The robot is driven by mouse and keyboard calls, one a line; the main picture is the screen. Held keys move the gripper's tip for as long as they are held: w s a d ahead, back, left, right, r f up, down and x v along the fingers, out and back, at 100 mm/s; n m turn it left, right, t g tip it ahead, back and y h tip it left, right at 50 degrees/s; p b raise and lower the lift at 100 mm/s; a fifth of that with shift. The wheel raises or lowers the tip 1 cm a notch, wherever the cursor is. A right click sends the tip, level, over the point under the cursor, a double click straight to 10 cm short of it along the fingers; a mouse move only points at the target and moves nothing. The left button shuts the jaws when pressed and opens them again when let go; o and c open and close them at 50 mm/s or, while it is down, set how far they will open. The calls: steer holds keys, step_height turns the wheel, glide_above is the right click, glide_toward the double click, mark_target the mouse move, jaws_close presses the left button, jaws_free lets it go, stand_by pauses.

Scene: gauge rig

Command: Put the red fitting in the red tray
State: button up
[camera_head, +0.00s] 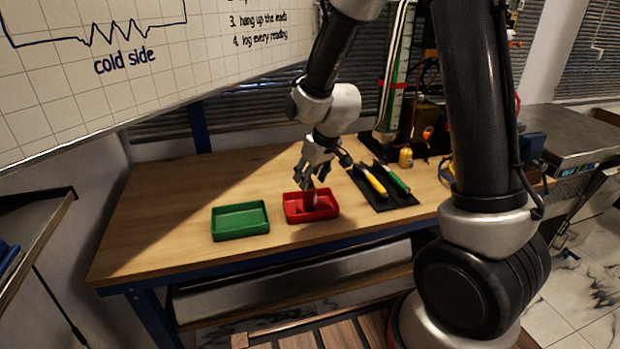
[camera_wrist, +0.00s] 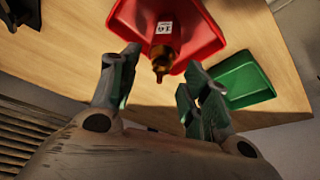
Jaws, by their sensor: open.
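The red tray (camera_head: 326,214) sits on the wooden bench, just right of the green tray. It also shows at the top of the wrist view (camera_wrist: 203,36). The red fitting (camera_head: 309,201) is in the red tray and looks upright. In the wrist view the fitting (camera_wrist: 164,50) shows a brass end toward me and a white number label; its lower part is hard to tell from the tray. My gripper (camera_head: 306,182) is open just above the fitting. In the wrist view its spread fingers (camera_wrist: 163,61) stand either side of the brass end, with no visible contact.
The green tray (camera_head: 240,221) looks empty. Right of the red tray, a black mat (camera_head: 401,201) holds a yellow-handled and a green-handled tool. A small yellow object (camera_head: 406,157) and a gauge panel (camera_head: 396,85) stand behind. The bench is clear on the left.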

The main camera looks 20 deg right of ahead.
steer(key=v, duration=1)
steer(key=s+d+r+m, duration=0.1)
steer(key=s+d+r, duration=0.2)
steer(key=s, duration=0.4)
steer(key=s+d+r+m+h, duration=0.1)
steer(key=s+d+r+m, duration=0.1)
steer(key=s+d+r, duration=0.2)
steer(key=s+d+r+m, duration=0.1)
steer(key=s+d+r, duration=0.2)
steer(key=s, duration=0.9)
steer(key=d, duration=0.3)
steer(key=shift+s+d+r+m+h, duration=0.2)
steer(key=shift+d+m+h, duration=0.1)
steer(key=shift+d+h, duration=0.1)
